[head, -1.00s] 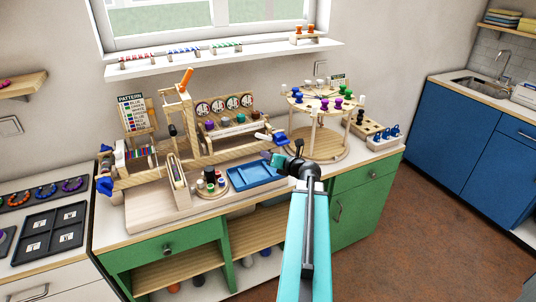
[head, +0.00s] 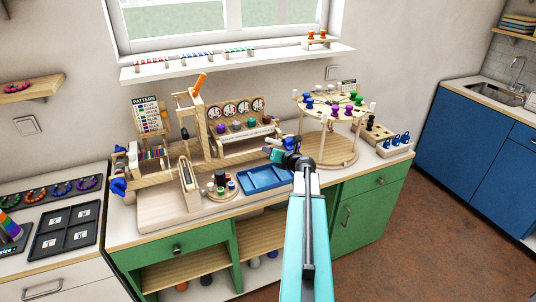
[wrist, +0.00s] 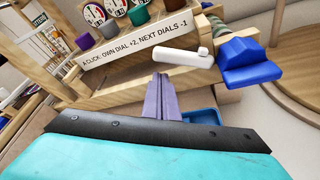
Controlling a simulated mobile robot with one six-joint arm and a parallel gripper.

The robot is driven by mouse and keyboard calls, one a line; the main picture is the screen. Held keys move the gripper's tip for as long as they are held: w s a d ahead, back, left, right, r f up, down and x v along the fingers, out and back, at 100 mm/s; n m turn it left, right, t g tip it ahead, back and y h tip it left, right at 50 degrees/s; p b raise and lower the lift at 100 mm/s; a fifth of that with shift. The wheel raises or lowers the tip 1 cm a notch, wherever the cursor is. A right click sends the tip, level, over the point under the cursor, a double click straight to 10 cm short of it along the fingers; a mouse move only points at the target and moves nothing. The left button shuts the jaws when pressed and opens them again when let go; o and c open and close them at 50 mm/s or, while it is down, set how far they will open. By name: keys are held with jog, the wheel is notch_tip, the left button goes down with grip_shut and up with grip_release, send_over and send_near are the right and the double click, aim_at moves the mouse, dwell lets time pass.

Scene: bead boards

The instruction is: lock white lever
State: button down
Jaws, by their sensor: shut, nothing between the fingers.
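The white lever (wrist: 185,57) is a short rounded bar in the wrist view. It lies nearly level in front of the wooden dial rack, with its right end close to a blue block (wrist: 240,58). My gripper (wrist: 161,80) is shut and empty, its grey-purple fingers pointing up the picture just below the lever's left part. A small gap shows between fingertips and lever in the picture; I cannot tell the depth. In the head view my gripper (head: 276,154) is at the right end of the dial rack, and the lever is too small there to make out clearly.
The dial rack carries a sign (wrist: 140,48) and coloured knobs. A blue tray (head: 266,180) lies below my gripper. A round wooden stand (head: 330,152) with coloured pegs is to the right. A wooden frame with an orange handle (head: 199,84) stands to the left.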

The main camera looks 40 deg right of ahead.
aim_at(269, 141)
jog(key=shift+s+d+r, duration=0.15)
jog(key=shift+d+r, duration=0.25)
jog(key=shift+r, duration=0.35)
jog(key=shift+p, duration=0.3)
jog(key=shift+r, duration=0.2)
jog(key=r+m+p, duration=0.1)
jog(key=p, duration=0.1)
jog(key=d+m+t+p, duration=0.1)
jog(key=shift+s+r+m+y+p, duration=0.15)
jog(key=shift+r+m+y+p, duration=0.15)
jog(key=shift+r+y+p, duration=0.1)
jog(key=d+r+p, duration=0.1)
jog(key=s+p, duration=0.1)
jog(key=p, duration=0.1)
jog(key=shift+d+r, duration=0.35)
jog(key=shift+d, duration=0.05)
jog(key=shift+w+a, duration=0.1)
jog(key=shift+a, duration=0.05)
